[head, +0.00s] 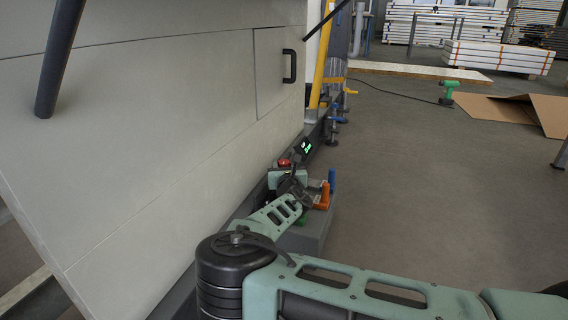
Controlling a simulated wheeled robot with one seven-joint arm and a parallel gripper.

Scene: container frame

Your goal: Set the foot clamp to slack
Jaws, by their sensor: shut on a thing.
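My gripper (298,186) is at the foot of the large pale panel, at the end of my green arm. It is small in the picture and partly hidden by my own wrist. It is shut on a dark lever (298,160), which seems to belong to the foot clamp; the grip itself is hard to make out. A small black part with a lit green mark (308,148) stands just above. Whether the clamp is tight or slack cannot be told from this view.
The pale panel (150,130) with a black handle (289,66) fills the left. A grey block (312,235) with an orange piece (323,196) and a blue piece (332,178) stands beside my wrist. Blue clamps (334,130) line the frame beyond. The floor (430,190) at right is largely clear.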

